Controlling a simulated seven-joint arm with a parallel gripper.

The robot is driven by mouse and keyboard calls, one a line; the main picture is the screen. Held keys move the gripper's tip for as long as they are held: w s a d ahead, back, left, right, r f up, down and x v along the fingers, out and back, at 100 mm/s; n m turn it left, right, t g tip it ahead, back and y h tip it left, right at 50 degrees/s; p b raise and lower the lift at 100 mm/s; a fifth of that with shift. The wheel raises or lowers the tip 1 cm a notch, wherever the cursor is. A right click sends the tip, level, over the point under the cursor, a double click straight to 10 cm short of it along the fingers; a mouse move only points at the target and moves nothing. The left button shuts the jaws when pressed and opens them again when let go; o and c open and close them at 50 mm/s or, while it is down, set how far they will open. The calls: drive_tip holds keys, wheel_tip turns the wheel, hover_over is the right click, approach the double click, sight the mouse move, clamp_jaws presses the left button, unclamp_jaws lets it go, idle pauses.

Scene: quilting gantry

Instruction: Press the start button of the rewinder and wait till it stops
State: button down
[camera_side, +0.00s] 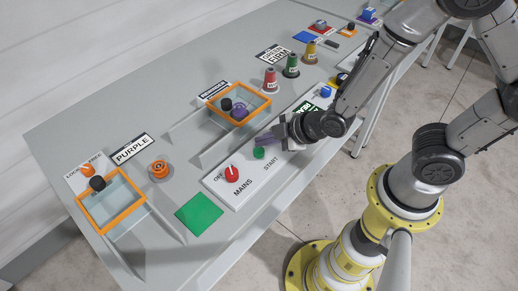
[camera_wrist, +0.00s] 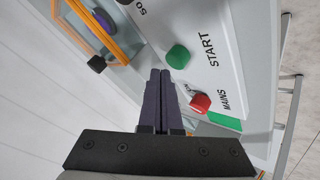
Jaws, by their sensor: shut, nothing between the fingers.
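The green START button (camera_side: 258,153) sits on a pale control panel (camera_side: 243,192), beside the red MAINS knob (camera_side: 231,174). In the wrist view the button (camera_wrist: 177,56) lies just beyond and right of my fingertips, and the red knob (camera_wrist: 200,102) is right of the fingers. My gripper (camera_side: 262,141) is shut and empty, its dark purple fingers just above the button in the side picture. The fingers look apart from the button in the wrist view (camera_wrist: 160,72); the height gap is unclear. An orange-framed clear box (camera_side: 268,104) behind the panel holds a purple item (camera_side: 239,112).
Red (camera_side: 270,80) and green (camera_side: 291,66) thread cones stand behind the panel. A second orange-framed box (camera_side: 138,206), a PURPLE label (camera_side: 132,148), an orange round piece (camera_side: 159,170) and a green square (camera_side: 199,214) lie left.

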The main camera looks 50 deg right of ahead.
sight(264, 152)
drive_tip(key=shift+f, duration=0.15)
drive_tip(key=shift+f, duration=0.3)
drive_tip(key=shift+f, duration=0.5)
idle(1.0)
drive_tip(key=shift+r, duration=0.9)
drive_tip(key=shift+r, duration=2.55)
